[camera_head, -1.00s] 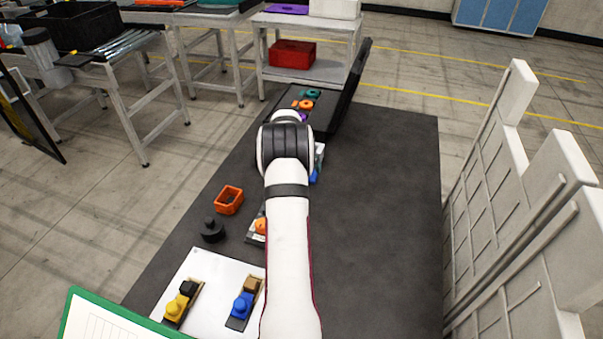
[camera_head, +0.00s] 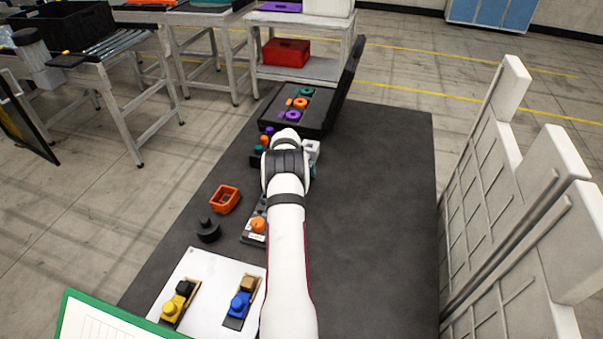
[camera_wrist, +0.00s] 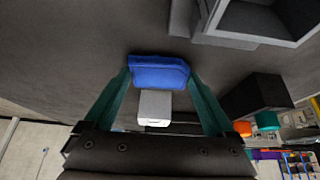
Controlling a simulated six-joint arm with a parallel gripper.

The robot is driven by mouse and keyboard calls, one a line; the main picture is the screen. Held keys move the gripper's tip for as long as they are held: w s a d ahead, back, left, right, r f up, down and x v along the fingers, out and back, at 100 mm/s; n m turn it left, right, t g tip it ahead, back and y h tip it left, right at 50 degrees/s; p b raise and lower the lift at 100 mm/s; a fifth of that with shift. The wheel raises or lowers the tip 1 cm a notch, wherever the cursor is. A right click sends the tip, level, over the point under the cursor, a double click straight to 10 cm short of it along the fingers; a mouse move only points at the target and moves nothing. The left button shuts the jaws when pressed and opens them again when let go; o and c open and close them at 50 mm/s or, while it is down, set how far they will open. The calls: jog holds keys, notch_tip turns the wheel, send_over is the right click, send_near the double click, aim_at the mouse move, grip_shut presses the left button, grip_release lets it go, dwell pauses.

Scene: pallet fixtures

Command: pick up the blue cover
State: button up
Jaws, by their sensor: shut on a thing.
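The blue cover (camera_wrist: 158,71) sits between the two teal fingers of my gripper (camera_wrist: 160,78) in the wrist view, and the jaws are shut on it. A small light grey block (camera_wrist: 155,106) shows right beside the cover; I cannot tell whether the two touch. In the head view the cover and most of my gripper are hidden behind my arm.
An open grey box (camera_wrist: 262,22) is near the gripper. An open black case (camera_head: 318,112) with coloured rings stands at the table's far end. An orange bin (camera_head: 225,198) and a black part (camera_head: 208,230) lie to the left. The table's right side is clear.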

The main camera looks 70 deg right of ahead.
jog(key=shift+r, duration=0.15)
jog(key=shift+r, duration=0.3)
jog(key=r, duration=0.2)
jog(key=s+r, duration=0.1)
jog(key=r, duration=0.1)
jog(key=shift+s+a, duration=0.1)
jog(key=shift+a, duration=0.05)
jog(key=s+a+r, duration=0.3)
jog(key=s+r, duration=0.3)
jog(key=s, duration=0.4)
jog(key=w+a+r+n+t+y, duration=0.1)
jog(key=w+a+n+t+y, duration=0.25)
jog(key=w+n, duration=0.45)
jog(key=w+a+r+n+t+y, duration=0.1)
jog(key=w+a+n+t+y, duration=0.15)
jog(key=w+a+n, duration=0.5)
jog(key=shift+n, duration=0.95)
jog(key=shift+s+d+f, duration=0.2)
jog(key=shift+d+f, duration=0.2)
jog(key=shift+f, duration=0.45)
jog(key=shift+s+d+f, duration=0.15)
jog(key=shift+d+f, duration=0.25)
jog(key=shift+f, duration=0.45)
jog(key=shift+s+d+f, duration=0.2)
jog(key=shift+d+f, duration=0.2)
jog(key=shift+f, duration=0.45)
jog(key=shift+f, duration=1.4)
